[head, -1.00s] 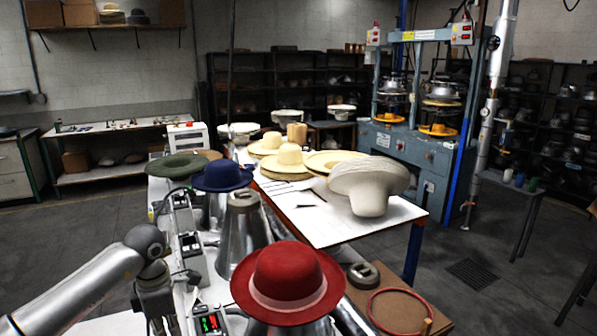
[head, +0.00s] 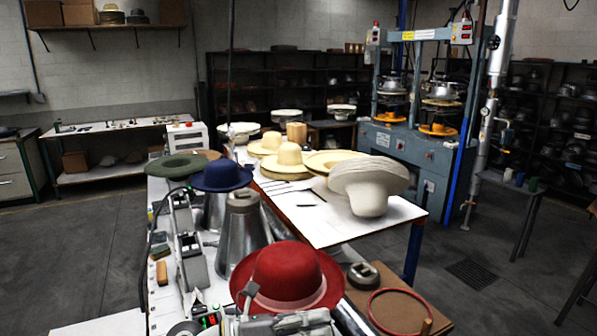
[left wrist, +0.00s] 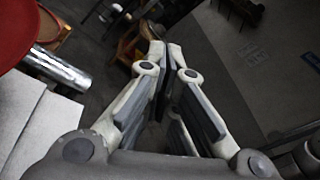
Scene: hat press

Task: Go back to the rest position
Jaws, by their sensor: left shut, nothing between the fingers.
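My left gripper (left wrist: 166,62) fills the middle of the left wrist view, with its two fingers drawn together and nothing between them. In the head view, grey parts of it (head: 246,300) show low at the bottom edge, in front of the red hat (head: 286,274) and overlapping its near brim. I cannot tell whether it touches the hat. The red hat's brim also shows at the upper left of the left wrist view (left wrist: 22,28), apart from the fingers. My right gripper is not in view.
A metal cone (head: 243,235) stands behind the red hat. A blue hat (head: 222,177) and a green hat (head: 178,165) are further back. A brown board (head: 402,292) with a red ring lies at right. The white table (head: 330,228) holds pale hats. Open floor (head: 90,250) lies at left.

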